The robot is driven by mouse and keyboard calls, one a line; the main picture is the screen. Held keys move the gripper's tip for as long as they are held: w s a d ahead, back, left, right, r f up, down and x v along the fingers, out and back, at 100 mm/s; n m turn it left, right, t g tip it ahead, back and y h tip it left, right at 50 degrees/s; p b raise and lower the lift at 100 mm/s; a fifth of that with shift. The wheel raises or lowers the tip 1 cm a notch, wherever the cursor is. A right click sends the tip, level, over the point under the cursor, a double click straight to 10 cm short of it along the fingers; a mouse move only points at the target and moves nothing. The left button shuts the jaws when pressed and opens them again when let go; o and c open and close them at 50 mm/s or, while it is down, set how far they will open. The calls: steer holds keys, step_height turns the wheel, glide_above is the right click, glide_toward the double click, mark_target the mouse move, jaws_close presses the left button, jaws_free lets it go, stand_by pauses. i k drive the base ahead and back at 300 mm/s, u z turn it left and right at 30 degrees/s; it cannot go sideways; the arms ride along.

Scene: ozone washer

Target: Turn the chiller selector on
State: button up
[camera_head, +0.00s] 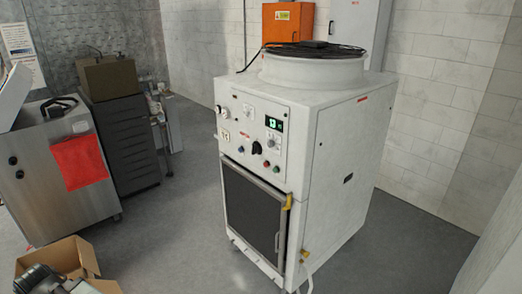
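A white chiller cabinet (325,175) stands in the middle of the view, with a round white fan housing on top. Its front panel (250,115) faces left of me. A black selector knob (256,148) sits low in the middle of the panel, seemingly the chiller selector. Its pointer direction is too small to read. Above it, a display (273,123) is lit green. My gripper is not seen; a grey and black part at the lower left corner may belong to my arm.
Under the panel is a dark framed grille (250,213) with a yellow piece at its upper right. A steel cabinet (50,180) with a red sheet stands left, beside dark drawers (127,145). An open cardboard box (72,255) lies at lower left. Grey floor (185,225) is clear between.

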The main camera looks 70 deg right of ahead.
mark_target(254, 148)
steer(key=z, duration=0.35)
steer(key=i, duration=1)
